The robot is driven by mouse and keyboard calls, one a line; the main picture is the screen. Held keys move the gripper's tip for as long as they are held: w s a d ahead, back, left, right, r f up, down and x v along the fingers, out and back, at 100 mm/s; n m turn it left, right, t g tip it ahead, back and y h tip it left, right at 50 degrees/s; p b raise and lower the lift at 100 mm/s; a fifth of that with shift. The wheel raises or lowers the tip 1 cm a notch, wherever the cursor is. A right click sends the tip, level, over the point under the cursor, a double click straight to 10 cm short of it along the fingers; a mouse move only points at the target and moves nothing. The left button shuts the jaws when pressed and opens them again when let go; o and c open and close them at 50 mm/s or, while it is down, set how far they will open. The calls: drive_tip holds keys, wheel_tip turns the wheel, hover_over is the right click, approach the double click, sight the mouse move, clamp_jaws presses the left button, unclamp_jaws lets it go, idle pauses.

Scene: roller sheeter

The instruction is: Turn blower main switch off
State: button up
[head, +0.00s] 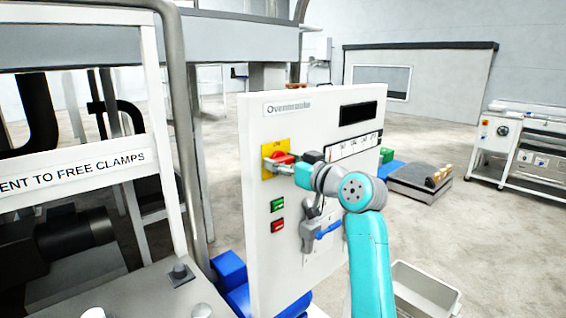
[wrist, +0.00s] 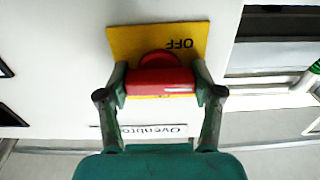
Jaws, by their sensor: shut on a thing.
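The main switch is a red rotary handle (head: 284,157) on a yellow plate (head: 268,163), on the upper left of the white control panel (head: 260,215). In the wrist view the red handle (wrist: 158,78) sits between my fingers, and the yellow plate (wrist: 125,42) behind it shows the word OFF, upside down. My gripper (wrist: 160,85) is shut on the red handle, one finger on each side. In the head view my gripper (head: 277,163) reaches the handle from the right and partly covers it and the plate.
Below the switch are a green button (head: 277,204) and a red button (head: 278,226). A blue-handled tool (head: 327,230) hangs on the panel near my arm. A grey bin (head: 425,290) stands on the floor at lower right. Open floor lies behind it.

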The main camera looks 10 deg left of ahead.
idle(0.4)
drive_tip(key=o, duration=1.2)
drive_tip(key=shift+c, duration=0.2)
drive_tip(key=shift+d, duration=0.1)
drive_tip(key=v, duration=1.2)
